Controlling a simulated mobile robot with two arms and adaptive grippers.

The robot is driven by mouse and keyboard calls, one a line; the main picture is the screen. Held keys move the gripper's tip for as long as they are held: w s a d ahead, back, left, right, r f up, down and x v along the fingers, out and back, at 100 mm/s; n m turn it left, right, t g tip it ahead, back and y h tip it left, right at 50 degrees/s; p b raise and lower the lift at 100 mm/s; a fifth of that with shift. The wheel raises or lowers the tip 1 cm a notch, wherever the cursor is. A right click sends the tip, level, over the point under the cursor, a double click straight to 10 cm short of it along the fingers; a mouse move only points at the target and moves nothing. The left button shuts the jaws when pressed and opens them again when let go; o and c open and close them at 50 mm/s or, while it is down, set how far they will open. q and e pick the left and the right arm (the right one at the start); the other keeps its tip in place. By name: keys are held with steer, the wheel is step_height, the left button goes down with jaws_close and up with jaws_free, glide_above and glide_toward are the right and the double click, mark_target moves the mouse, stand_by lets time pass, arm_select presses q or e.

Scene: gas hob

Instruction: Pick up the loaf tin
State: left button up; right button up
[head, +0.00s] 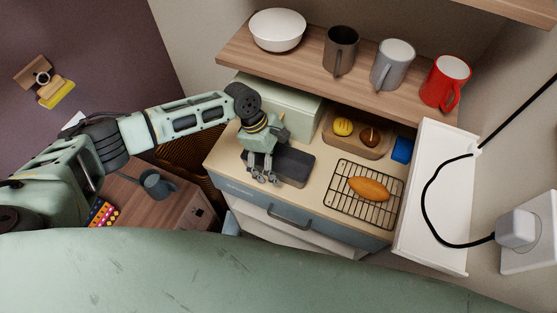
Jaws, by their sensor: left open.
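The loaf tin (296,167) appears as a dark grey rectangular shape on the beige worktop, left of the wire rack. Its left part is hidden behind my left gripper (264,178). My left gripper is open, with its fingers pointing down over the tin's left end. I cannot tell whether the fingers touch the tin. My right gripper is not in view.
A wire rack (344,204) with a bread loaf (369,188) stands to the right. Behind are a wooden tray (358,146) with food, a blue item (402,150) and a pale green box (300,105). A shelf (301,72) with a bowl and mugs overhangs the back.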

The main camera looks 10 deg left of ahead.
arm_select(q)
steer(key=shift+f, duration=0.1)
steer(key=shift+c, duration=0.4)
steer(key=c, duration=1.4)
